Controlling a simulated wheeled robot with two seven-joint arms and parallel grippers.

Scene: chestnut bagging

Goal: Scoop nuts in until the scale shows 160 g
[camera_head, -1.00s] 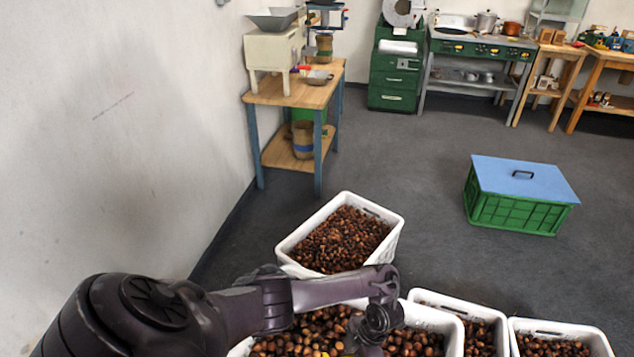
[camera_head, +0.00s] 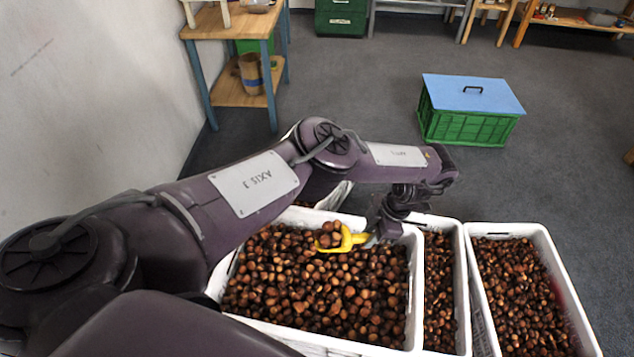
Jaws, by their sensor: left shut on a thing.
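My left gripper (camera_head: 375,236) is shut on the handle of a yellow scoop (camera_head: 343,240). The scoop is over the large white crate, close to the nuts, with several nuts in or right at its bowl; I cannot tell whether it touches the pile. The large white crate (camera_head: 414,300) is full of brown chestnuts (camera_head: 310,295). My right gripper is not in view.
Two more white crates of nuts, a narrow one (camera_head: 461,290) and a wider one (camera_head: 545,240), stand to the right. A green crate with a blue lid (camera_head: 470,94) stands on the open grey floor. A brown bag (camera_head: 250,75) sits on the table's lower shelf.

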